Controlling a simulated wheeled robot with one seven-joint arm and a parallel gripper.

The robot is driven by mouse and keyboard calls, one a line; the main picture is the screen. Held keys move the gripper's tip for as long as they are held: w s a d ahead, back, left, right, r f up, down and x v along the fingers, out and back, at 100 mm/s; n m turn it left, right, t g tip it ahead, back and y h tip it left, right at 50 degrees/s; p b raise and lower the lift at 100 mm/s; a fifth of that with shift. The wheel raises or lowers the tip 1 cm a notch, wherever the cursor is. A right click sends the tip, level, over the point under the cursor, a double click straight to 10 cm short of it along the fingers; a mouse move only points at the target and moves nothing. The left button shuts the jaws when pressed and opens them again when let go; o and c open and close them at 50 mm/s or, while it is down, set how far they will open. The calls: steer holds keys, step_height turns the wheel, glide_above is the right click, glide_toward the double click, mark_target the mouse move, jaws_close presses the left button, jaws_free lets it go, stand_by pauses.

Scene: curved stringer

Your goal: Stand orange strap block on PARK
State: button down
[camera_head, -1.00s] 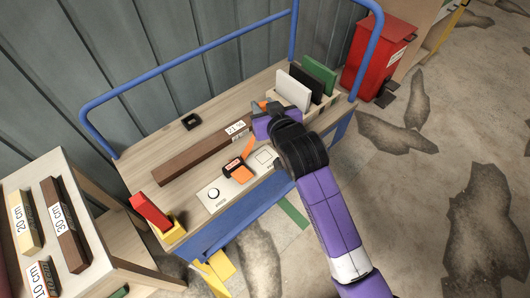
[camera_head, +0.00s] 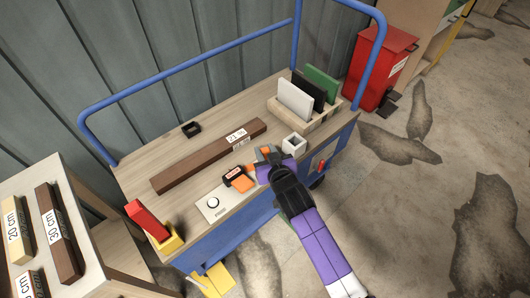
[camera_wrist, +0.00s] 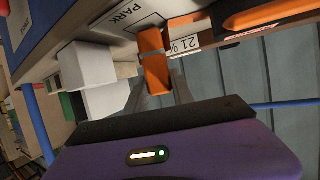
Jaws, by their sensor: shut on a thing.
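The orange strap block (camera_wrist: 154,62), an upright-looking orange bar with a band around its middle, is between the fingers of my gripper (camera_wrist: 158,82) in the wrist view. My gripper is shut on it. In the head view my gripper (camera_head: 264,160) is over the front part of the bench top, and a bit of the block (camera_head: 265,150) shows at its tip. The white plate lettered PARK (camera_wrist: 125,18) lies just beyond the block in the wrist view. Whether the block touches the plate I cannot tell.
A long brown bar (camera_head: 205,158) lies behind. Upright panels (camera_head: 295,98) stand at the back right.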

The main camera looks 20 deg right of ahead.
steer(key=shift+f, duration=0.15)
steer(key=shift+f, duration=0.15)
steer(key=c, duration=1.1)
jaws_free()
steer(key=shift+s+r, duration=0.2)
steer(key=shift+r, duration=0.05)
steer(key=p+v, duration=0.1)
steer(key=v, duration=1)
steer(key=shift+s+r, duration=0.1)
steer(key=shift+s, duration=0.2)
